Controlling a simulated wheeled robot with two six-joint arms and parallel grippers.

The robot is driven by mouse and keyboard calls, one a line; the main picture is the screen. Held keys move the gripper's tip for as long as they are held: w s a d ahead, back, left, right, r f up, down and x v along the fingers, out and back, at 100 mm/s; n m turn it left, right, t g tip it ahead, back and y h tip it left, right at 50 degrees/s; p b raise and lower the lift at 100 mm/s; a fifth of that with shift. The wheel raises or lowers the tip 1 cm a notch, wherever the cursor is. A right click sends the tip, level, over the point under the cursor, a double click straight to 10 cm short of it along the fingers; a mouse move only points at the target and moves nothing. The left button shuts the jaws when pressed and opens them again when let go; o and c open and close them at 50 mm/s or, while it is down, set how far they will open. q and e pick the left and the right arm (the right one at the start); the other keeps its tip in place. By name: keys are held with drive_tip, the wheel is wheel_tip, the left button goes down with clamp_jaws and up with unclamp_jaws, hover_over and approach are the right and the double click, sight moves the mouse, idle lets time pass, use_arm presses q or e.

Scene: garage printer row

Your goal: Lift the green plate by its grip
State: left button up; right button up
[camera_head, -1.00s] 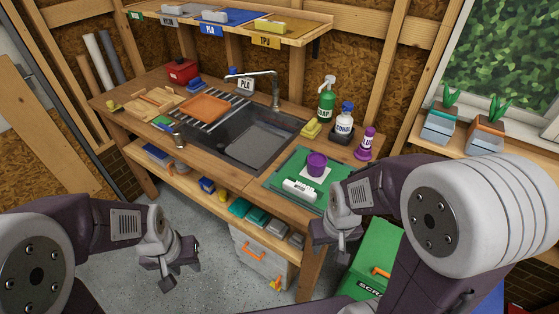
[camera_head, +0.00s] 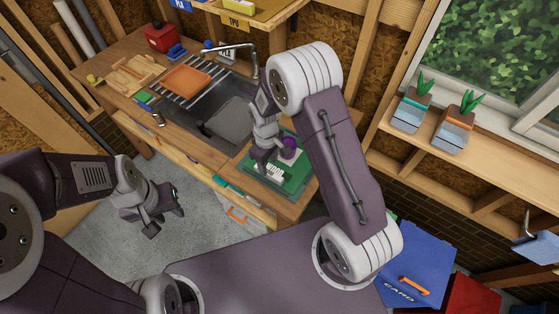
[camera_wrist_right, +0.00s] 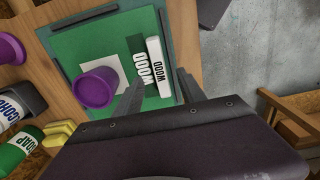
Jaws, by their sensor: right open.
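The green plate (camera_head: 294,181) lies flat on the right end of the workbench; it also shows in the right wrist view (camera_wrist_right: 88,45). I cannot tell which part is the plate's grip. My right gripper (camera_head: 262,167) is over the plate's left part, in front of the block. In the right wrist view its open fingers (camera_wrist_right: 161,85) lie either side of the block's near end, apparently empty. My left gripper (camera_head: 166,214) hangs open and empty over the floor.
The sink (camera_head: 205,112) with an orange board (camera_head: 187,80) lies left of the plate. A blue bin (camera_head: 415,262) and a red bin (camera_head: 465,295) stand right of the bench. Floor (camera_head: 200,235) before the bench is clear.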

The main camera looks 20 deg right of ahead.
sight(269, 172)
drive_tip(key=shift+w+f, duration=0.15)
drive_tip(key=shift+f, duration=0.25)
wheel_tip(269, 172, down, 4)
drive_tip(key=shift+a+r+p, duration=0.1)
drive_tip(key=shift+p, duration=0.7)
drive_tip(key=shift+f, duration=0.45)
drive_tip(key=shift+r, duration=0.1)
clamp_jaws()
